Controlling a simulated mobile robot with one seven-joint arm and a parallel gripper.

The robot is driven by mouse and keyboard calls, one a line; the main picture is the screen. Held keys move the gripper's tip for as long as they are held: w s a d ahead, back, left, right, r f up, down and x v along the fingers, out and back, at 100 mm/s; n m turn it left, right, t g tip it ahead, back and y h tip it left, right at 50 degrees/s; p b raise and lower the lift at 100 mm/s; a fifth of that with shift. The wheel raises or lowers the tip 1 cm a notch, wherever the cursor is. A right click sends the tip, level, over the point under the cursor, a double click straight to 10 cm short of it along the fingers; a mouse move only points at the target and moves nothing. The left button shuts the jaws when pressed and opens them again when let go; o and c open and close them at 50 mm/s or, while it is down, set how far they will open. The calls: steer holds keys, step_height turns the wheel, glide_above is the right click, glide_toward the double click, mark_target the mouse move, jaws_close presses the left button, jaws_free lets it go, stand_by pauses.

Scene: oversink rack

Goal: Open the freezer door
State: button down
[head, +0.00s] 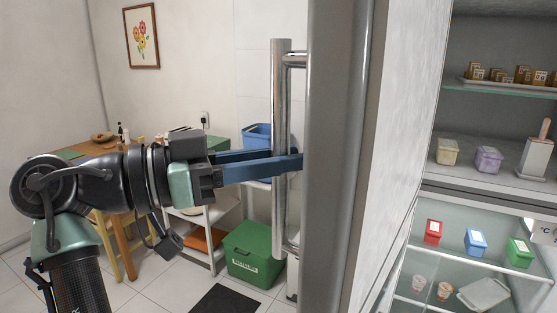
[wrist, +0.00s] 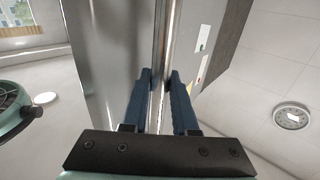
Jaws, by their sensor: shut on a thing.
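The freezer door (head: 336,150) stands swung out from the cabinet, and the shelves inside (head: 490,186) show to its right in the head view. Its handle is a vertical metal bar (head: 281,110) on the door's outer face. My gripper (head: 292,163) reaches in from the left, and its blue fingers are shut on the bar at about mid-height. In the wrist view the bar (wrist: 160,45) runs between the two fingers (wrist: 161,85), with the steel door face (wrist: 105,50) beside it. The door's hinge side is not clearly visible.
Inside are boxes and tubs, including a red box (head: 433,231) and a blue box (head: 476,240). Left of the door are a wooden table (head: 90,155), a white shelf unit (head: 215,215), a green bin (head: 252,252) and a dark mat (head: 226,300). Some tiled floor is bare.

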stand_by(0.4)
steer(key=c, duration=0.7)
jaws_free()
steer(key=shift+w+d, duration=0.1)
steer(key=shift+d, duration=0.05)
steer(key=b+v, duration=0.2)
steer(key=v, duration=1.1)
steer(key=shift+b, duration=0.3)
